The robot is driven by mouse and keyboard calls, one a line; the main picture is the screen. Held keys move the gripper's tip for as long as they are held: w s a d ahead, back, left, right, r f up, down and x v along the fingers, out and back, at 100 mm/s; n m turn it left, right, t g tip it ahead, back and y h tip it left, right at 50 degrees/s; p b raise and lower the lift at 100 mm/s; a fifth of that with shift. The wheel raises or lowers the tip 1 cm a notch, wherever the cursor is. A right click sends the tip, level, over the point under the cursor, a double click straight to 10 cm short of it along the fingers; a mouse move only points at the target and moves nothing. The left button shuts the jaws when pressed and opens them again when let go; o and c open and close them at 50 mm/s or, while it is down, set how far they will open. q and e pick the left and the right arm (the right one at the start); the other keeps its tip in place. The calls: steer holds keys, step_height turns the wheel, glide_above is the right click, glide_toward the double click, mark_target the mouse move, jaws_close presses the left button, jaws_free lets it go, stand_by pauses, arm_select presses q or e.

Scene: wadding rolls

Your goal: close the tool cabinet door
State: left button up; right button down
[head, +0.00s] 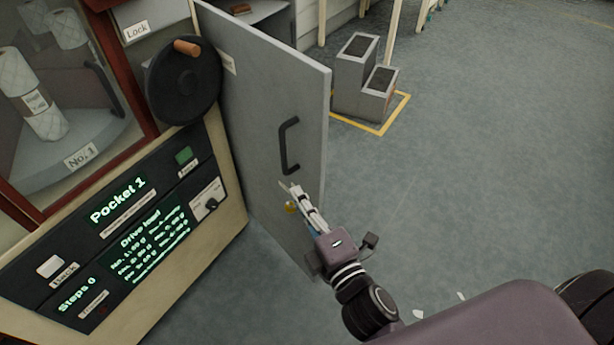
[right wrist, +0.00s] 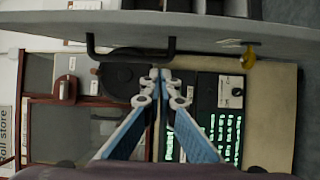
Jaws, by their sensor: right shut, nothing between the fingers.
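The grey tool cabinet door (head: 265,110) stands open, swung out toward the floor area, with part of the cabinet's inside (head: 262,14) showing behind it. A black bar handle (head: 286,146) is on its face. In the right wrist view the door (right wrist: 225,28) runs across the top, with the handle (right wrist: 130,50) at upper left. My right gripper (head: 286,186) is shut and empty, just below the handle, in front of the door's face. Its fingertips also show in the right wrist view (right wrist: 160,75). I cannot tell whether they touch the door. My left gripper is not in view.
A small yellow piece (head: 290,207) is on the door below the handle. A control panel (head: 125,225) with a black handwheel (head: 183,85) stands left of the door. A grey step block (head: 356,80) stands behind, inside yellow floor tape. The floor (head: 480,150) at right is mostly clear.

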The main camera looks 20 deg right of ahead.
mark_target(308, 180)
steer(key=w+d, duration=0.1)
steer(key=w, duration=0.1)
steer(key=w+d, duration=0.2)
steer(key=shift+w+d, duration=0.1)
steer(key=shift+w, duration=0.2)
steer(key=shift+d, duration=0.1)
